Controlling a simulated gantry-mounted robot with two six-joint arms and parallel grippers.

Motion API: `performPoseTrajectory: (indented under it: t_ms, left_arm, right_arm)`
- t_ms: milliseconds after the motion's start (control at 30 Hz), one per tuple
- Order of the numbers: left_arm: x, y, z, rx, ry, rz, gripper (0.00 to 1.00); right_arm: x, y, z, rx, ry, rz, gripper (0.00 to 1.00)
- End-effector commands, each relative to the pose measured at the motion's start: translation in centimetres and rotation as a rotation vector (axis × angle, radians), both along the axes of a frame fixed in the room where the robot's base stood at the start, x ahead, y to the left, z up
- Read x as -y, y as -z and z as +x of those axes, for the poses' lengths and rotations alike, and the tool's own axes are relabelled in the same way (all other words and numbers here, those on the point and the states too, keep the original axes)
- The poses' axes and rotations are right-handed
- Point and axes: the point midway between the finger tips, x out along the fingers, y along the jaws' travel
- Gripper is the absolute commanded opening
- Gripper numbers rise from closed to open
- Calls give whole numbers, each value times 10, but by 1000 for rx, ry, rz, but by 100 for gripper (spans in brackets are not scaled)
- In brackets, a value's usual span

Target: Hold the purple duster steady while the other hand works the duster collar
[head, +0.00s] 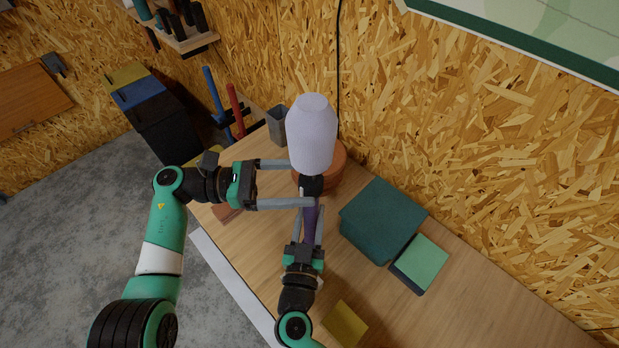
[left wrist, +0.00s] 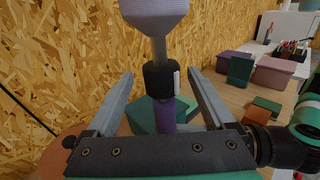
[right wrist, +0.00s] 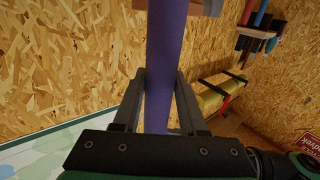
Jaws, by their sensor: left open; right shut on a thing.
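The duster stands roughly upright over the bench, with a pale lavender head (head: 312,135), a black collar (head: 312,186) and a purple handle (head: 310,222). My right gripper (head: 309,213) is shut on the purple handle below the collar; the handle also runs between its fingers in the right wrist view (right wrist: 165,60). My left gripper (head: 302,183) is open, coming from the left at collar height. In the left wrist view the collar (left wrist: 160,77), with a small white mark, lies between the spread fingers with a gap on each side. The handle's lower end is hidden in the head view.
An orange-brown round object (head: 336,168) stands close behind the duster. A teal box (head: 383,218), a green-topped box (head: 419,261) and a yellow block (head: 345,323) lie to the right and front. A grey cup (head: 277,125) is at the back. The bench's right part is clear.

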Motion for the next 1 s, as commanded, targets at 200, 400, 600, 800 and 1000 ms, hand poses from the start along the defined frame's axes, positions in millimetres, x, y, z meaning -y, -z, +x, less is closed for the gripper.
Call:
performPoseTrajectory:
  t_ms: [200, 400, 600, 800, 1000]
  left_arm:
    - [-41, 0, 0, -1, -5, 1, 87]
    - [-52, 1, -1, 0, -2, 1, 87]
    - [-51, 1, -1, 1, -2, 1, 87]
    - [-51, 1, -1, 1, -2, 0, 87]
    - [-51, 0, -1, 1, -2, 0, 87]
  right_arm:
    - [1, 7, -1, -13, 2, -2, 0]
    - [1, 7, -1, -13, 1, -1, 0]
    - [1, 7, -1, -14, 1, -1, 0]
    - [1, 6, -1, -10, 1, -2, 67]
    - [0, 3, 0, -5, 0, 0, 76]
